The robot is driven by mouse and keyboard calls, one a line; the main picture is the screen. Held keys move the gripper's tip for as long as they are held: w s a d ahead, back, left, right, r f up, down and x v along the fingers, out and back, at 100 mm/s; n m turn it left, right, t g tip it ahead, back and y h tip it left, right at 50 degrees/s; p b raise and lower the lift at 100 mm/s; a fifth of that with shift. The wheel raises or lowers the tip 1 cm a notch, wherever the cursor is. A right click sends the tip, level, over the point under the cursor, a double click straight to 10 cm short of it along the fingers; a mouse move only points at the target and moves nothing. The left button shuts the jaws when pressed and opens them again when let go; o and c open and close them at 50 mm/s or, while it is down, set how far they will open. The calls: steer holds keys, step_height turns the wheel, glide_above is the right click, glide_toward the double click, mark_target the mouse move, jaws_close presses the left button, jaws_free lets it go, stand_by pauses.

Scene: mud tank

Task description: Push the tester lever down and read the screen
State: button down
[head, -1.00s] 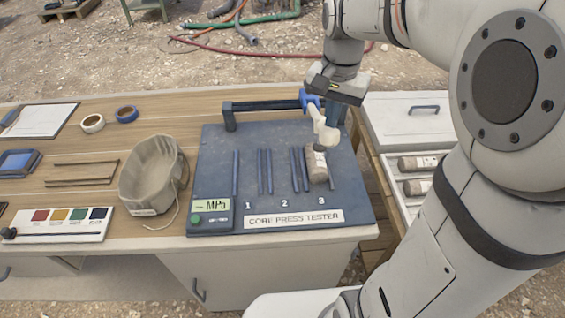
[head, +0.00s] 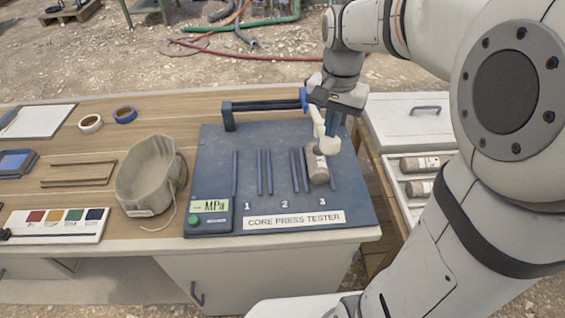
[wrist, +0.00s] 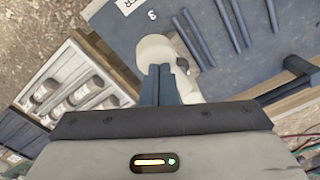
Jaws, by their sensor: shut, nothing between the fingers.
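The core press tester (head: 215,165) is a dark blue-grey plate on the bench, with slots numbered 1, 2 and 3. Its small screen (head: 212,205) reads "MPa"; I cannot make out any number. A tan core (head: 317,172) lies at slot 3. The tester's dark arm (head: 265,104) ends at a blue hub, where a pale lever (head: 326,146) hangs towards the core. The lever's rounded end also shows in the wrist view (wrist: 153,49). My gripper (head: 333,131) is shut and empty, its fingertips over the pale lever and seemingly touching it. The wrist view shows the closed fingers (wrist: 160,72).
A tray (head: 408,193) holding labelled cores is to the right, below a lidded box (head: 420,122). A beige bag (head: 150,178) stands left of the tester. A colour card (head: 60,225), tape rolls (head: 91,123) and a paper sheet (head: 38,119) lie further left.

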mark_target(329, 151)
steer(key=shift+f, duration=0.15)
steer(key=shift+s+f+b, duration=0.15)
steer(key=shift+f+b, duration=0.45)
steer(key=shift+f, duration=0.2)
steer(key=shift+s+f+b, duration=0.1)
steer(key=shift+f+b, duration=0.5)
steer(key=shift+f, duration=0.2)
steer(key=shift+s+f+b, duration=0.15)
steer(key=shift+f+b, duration=0.45)
steer(key=shift+f, duration=0.25)
steer(key=shift+s+f+b, duration=0.1)
steer(key=shift+f+b, duration=0.45)
steer(key=shift+f, duration=0.4)
steer(key=r+p, duration=0.3)
steer(key=r, duration=0.1)
steer(key=r+p, duration=0.4)
steer(key=w+r+p, duration=0.1)
steer(key=r+p, duration=0.2)
steer(key=r, duration=0.2)
steer(key=shift+w+r+p, duration=0.1)
steer(key=shift+p, duration=0.25)
